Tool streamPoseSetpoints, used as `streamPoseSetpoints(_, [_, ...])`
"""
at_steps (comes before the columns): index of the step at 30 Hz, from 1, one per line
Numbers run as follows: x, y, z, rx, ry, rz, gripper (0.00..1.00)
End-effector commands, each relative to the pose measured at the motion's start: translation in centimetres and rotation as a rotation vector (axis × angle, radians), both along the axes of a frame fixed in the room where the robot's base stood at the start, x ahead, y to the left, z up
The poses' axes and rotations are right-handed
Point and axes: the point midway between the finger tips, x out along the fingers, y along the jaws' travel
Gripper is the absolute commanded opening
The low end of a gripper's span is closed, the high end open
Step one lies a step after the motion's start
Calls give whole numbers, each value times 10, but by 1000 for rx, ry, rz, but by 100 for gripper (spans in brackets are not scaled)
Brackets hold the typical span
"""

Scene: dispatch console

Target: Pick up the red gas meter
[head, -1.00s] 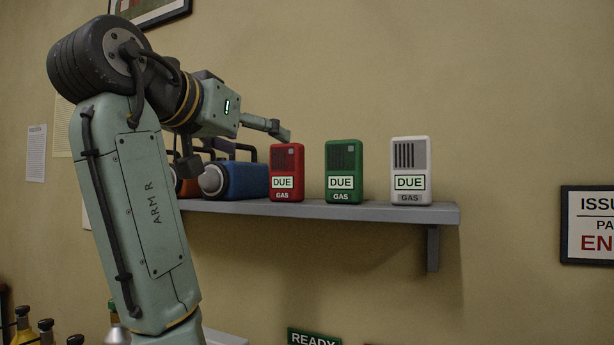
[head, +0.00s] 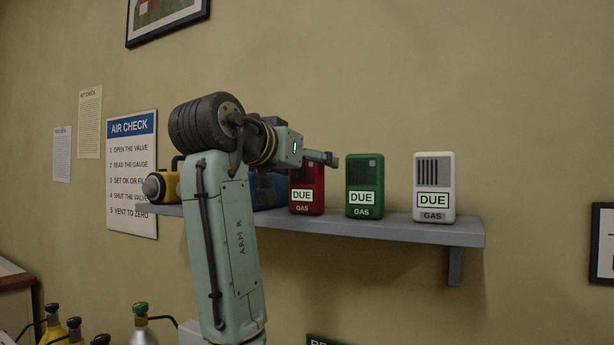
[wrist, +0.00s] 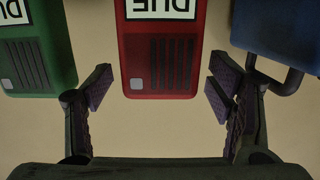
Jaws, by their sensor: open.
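The red gas meter (head: 307,190) stands upright on the wall shelf (head: 400,229), with a white DUE label. In the head view its upper part is partly hidden by my gripper (head: 330,159). In the wrist view the red meter (wrist: 160,62) shows upside down, between and above my two open fingers (wrist: 158,88). Its top end reaches in between the fingertips, with a gap on each side. My gripper is open and holds nothing.
A green gas meter (head: 364,188) stands close to the right of the red one, a white one (head: 434,188) farther right. A blue case (head: 269,191) is close on the left, partly hidden by my arm. A yellow lamp-like thing (head: 162,186) sits at the shelf's left end.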

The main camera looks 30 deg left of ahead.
Motion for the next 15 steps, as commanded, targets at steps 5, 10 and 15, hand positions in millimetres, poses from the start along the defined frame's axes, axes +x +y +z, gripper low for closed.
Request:
streamPoseSetpoints(5, [6, 0, -1, 1, -1, 0, 75])
streamPoseSetpoints(10, [6, 0, -1, 1, -1, 0, 70])
streamPoseSetpoints(15, [6, 0, -1, 1, -1, 1, 58])
